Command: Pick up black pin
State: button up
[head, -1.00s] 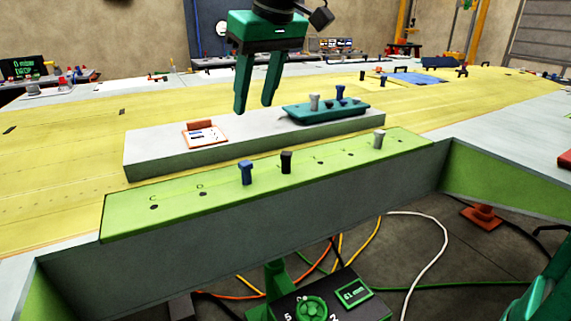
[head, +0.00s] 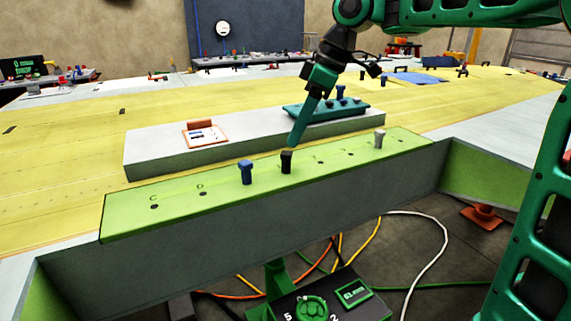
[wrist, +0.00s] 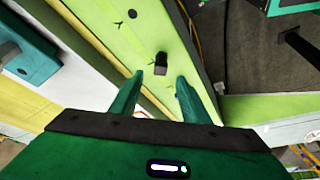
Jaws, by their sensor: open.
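The black pin (head: 286,162) stands upright in the green strip (head: 128,222), just right of the blue pin (head: 246,172). My gripper (head: 293,143) is seen edge-on in the head view, its fingers angled down with the tips just above the black pin. In the wrist view the two fingers are spread apart and empty. There a dark pin (wrist: 161,64), which looks like the black one, shows just beyond the gap between the fingertips. I cannot tell whether the tips touch it.
A light grey pin (head: 379,138) stands farther right in the strip, past several empty holes. Behind the strip, a grey block (head: 150,160) bears a teal tray (head: 352,114) with pins and an orange-framed card (head: 205,134). Cables lie on the floor below.

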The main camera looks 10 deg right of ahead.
aim_at(287, 152)
jog(key=x, duration=0.8)
jog(key=shift+d+f, duration=0.1)
grip_shut()
jog(key=shift+r, duration=0.5)
notch_tip(287, 152, up, 4)
jog(key=shift+f, duration=0.2)
jog(key=s+a+r, duration=0.6)
jog(key=s+a, duration=0.1)
jog(key=a, duration=0.2)
jog(key=shift+s+r, duration=0.25)
